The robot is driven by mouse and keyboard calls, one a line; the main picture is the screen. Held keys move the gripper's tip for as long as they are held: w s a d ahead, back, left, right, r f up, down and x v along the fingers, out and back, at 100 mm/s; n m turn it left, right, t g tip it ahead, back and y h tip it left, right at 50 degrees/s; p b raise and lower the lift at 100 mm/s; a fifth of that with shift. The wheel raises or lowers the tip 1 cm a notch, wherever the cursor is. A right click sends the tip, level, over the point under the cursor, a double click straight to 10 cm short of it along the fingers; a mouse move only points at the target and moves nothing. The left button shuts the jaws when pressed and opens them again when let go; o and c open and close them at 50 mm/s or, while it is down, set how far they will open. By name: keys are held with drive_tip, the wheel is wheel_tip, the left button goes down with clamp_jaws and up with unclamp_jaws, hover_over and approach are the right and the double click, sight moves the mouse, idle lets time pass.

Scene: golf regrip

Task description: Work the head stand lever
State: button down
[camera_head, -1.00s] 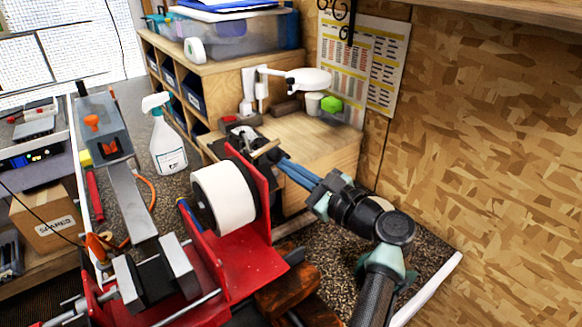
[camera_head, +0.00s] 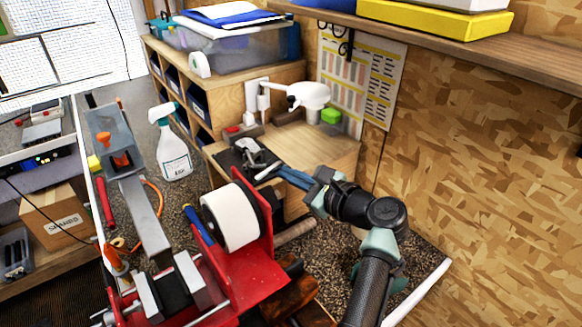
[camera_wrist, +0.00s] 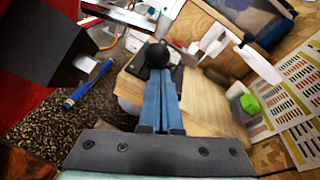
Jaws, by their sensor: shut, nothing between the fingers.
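The head stand (camera_head: 240,158) is a dark fixture with light metal parts on the front of the wooden bench, at the middle of the head view. In the wrist view, a round black knob (camera_wrist: 157,53), apparently the lever's end, is at my fingertips. My gripper (camera_head: 281,170) has long blue fingers lying together, shut with nothing between them. Its tips (camera_wrist: 157,72) reach the knob in the wrist view; I cannot tell whether they touch it. The lever's shaft is mostly hidden behind the knob and fingers.
A red frame with a white roll (camera_head: 231,218) stands close to the left of my arm. A spray bottle (camera_head: 172,150) stands farther left. A white device (camera_head: 308,95) and a green block (camera_head: 331,116) are behind the stand. The chipboard wall (camera_head: 480,180) bounds the right.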

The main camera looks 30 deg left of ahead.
drive_tip(key=w+a+r+h+p, duration=0.2)
drive_tip(key=a+r+p, duration=0.4)
drive_tip(key=r+p, duration=0.1)
drive_tip(key=shift+w+a+r, duration=0.15)
drive_tip(key=shift+a+r, duration=0.15)
drive_tip(key=shift+a, duration=0.05)
idle(0.4)
drive_tip(key=shift+a+r, duration=0.1)
drive_tip(key=shift+r, duration=0.1)
